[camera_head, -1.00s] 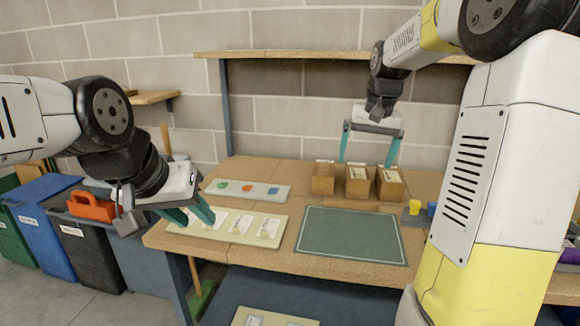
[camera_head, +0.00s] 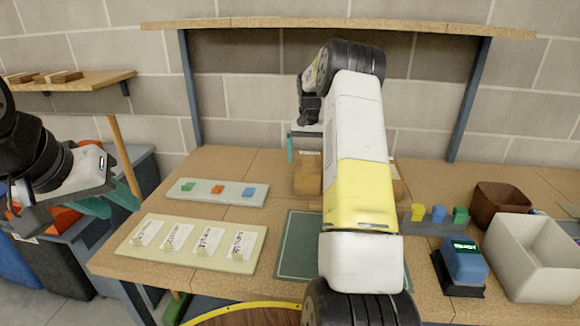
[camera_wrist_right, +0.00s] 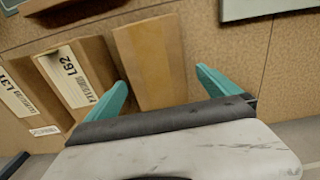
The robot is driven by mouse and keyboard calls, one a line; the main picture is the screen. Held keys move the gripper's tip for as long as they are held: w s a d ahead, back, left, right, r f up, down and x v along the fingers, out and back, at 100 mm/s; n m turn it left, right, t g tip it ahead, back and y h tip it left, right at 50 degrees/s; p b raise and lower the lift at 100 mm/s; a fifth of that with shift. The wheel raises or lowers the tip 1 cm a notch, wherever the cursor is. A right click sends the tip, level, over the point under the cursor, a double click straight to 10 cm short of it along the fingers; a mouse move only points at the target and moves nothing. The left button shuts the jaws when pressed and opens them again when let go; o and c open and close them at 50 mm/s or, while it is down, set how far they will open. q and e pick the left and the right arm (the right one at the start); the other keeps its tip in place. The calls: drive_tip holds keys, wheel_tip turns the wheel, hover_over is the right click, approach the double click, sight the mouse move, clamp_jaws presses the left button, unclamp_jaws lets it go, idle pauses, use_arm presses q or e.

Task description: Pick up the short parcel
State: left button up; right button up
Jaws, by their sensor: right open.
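In the head view a brown cardboard parcel (camera_head: 307,176) stands at the back of the bench, with another parcel (camera_head: 397,186) to its right. My right arm covers the space between them. My right gripper (camera_head: 305,143) is above the left parcel, partly hidden by the arm. In the right wrist view the open right gripper (camera_wrist_right: 162,82) has a plain brown parcel (camera_wrist_right: 150,60) between its teal fingers, with no visible grip. Two labelled parcels, one marked L62 (camera_wrist_right: 75,75), lie left of it. I cannot tell which is short. My left gripper (camera_head: 121,206) is open and empty at the left.
A green mat (camera_head: 297,245) lies in front of the parcels. A cream card board (camera_head: 140,247) and a grey token board (camera_head: 177,190) lie to the left. A blue device (camera_head: 464,262), white bin (camera_head: 535,268) and brown bowl (camera_head: 500,200) stand right. A shelf (camera_head: 240,23) hangs above.

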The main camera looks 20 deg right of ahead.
sight(309, 162)
drive_tip(key=f, duration=0.4)
drive_tip(key=shift+w+d+f, duration=0.1)
drive_tip(key=shift+d+f, duration=0.15)
drive_tip(key=shift+f, duration=0.15)
drive_tip(key=c, duration=1.8)
drive_tip(key=shift+r, duration=0.1)
drive_tip(key=shift+c, duration=1)
